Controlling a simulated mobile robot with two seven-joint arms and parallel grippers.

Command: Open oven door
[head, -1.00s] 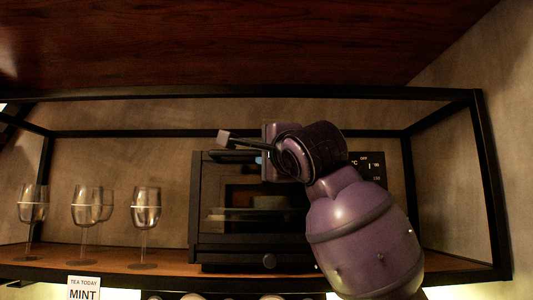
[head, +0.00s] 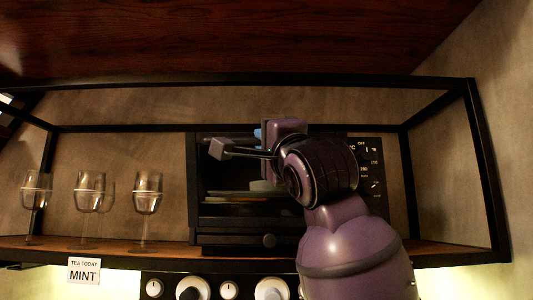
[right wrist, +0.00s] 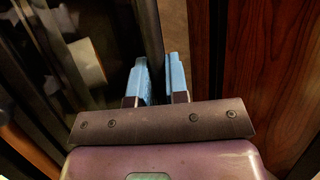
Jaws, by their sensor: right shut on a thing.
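The black oven (head: 195,190) stands on the shelf, its glass door (head: 225,210) facing me. The door looks tilted partway open, its top edge forward of the oven body. Its handle (head: 240,152) is a dark bar with a grey end block, across the upper front. My right gripper (head: 264,148) is at the handle. In the right wrist view, the blue fingertips (right wrist: 159,80) are shut around the dark handle bar (right wrist: 150,35), with the door glass (right wrist: 85,40) to the left. My right arm hides the right part of the door. My left gripper is not in view.
Stemmed glasses (head: 147,192) stand on the shelf (head: 120,245) left of the oven. The black shelf frame (head: 485,165) surrounds it, under a wooden ceiling (head: 240,35). The control panel (head: 370,165) is at the oven's right. Knobs (head: 193,288) and a MINT sign (head: 84,270) are below.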

